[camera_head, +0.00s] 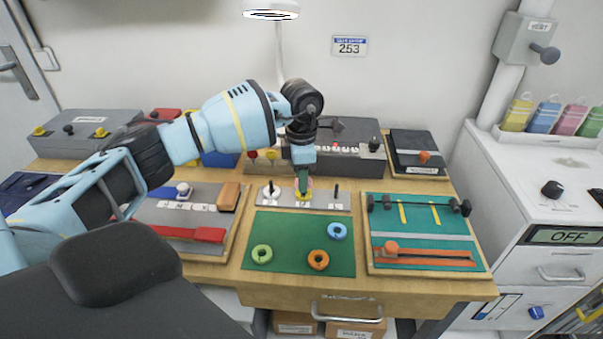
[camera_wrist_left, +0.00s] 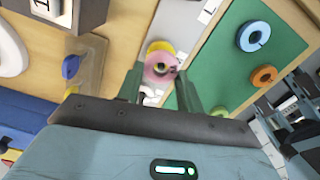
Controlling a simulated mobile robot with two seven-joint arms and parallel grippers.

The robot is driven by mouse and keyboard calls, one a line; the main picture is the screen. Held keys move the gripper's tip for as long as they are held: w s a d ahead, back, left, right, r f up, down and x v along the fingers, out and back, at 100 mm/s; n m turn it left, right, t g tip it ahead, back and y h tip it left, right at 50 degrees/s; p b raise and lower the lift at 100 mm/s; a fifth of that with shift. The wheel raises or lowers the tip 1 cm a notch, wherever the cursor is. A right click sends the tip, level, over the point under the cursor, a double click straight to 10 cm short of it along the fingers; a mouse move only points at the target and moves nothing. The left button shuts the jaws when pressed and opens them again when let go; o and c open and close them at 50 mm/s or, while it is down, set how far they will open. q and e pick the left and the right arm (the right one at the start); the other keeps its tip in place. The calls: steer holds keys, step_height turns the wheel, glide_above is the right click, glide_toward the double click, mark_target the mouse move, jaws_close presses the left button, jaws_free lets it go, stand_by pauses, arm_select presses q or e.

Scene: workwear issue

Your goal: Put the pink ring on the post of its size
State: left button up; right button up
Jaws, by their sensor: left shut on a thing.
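The pink ring (camera_wrist_left: 158,67) is between the fingers of my left gripper (camera_wrist_left: 160,88) in the wrist view. In the head view my left gripper (camera_head: 304,184) is over the middle of the grey post strip (camera_head: 320,198), and little of the pink ring shows. A yellow ring (camera_head: 303,196) shows just below the fingers; it also shows behind the pink ring in the wrist view (camera_wrist_left: 160,47). A dark post (camera_head: 336,190) stands bare at the right of the strip. A white ring (camera_head: 269,191) is at the left post. I cannot tell whether the pink ring touches a post.
Green (camera_head: 262,254), orange (camera_head: 318,260) and blue (camera_head: 337,231) rings lie on the green mat (camera_head: 290,235) in front of the strip. A board with an orange-knobbed slider (camera_head: 425,255) is at the right. A grey box (camera_head: 350,150) stands behind the strip.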

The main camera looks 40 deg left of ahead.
stand_by(0.3)
arm_select(q)
steer(key=o, duration=0.9)
steer(key=shift+o, duration=0.5)
arm_select(e)
steer(key=shift+w, duration=0.15)
arm_select(q)
steer(key=shift+o, duration=0.4)
arm_select(e)
steer(key=shift+w, duration=0.1)
arm_select(q)
steer(key=o, duration=0.3)
steer(key=shift+r, duration=0.1)
arm_select(e)
steer(key=shift+r, duration=0.1)
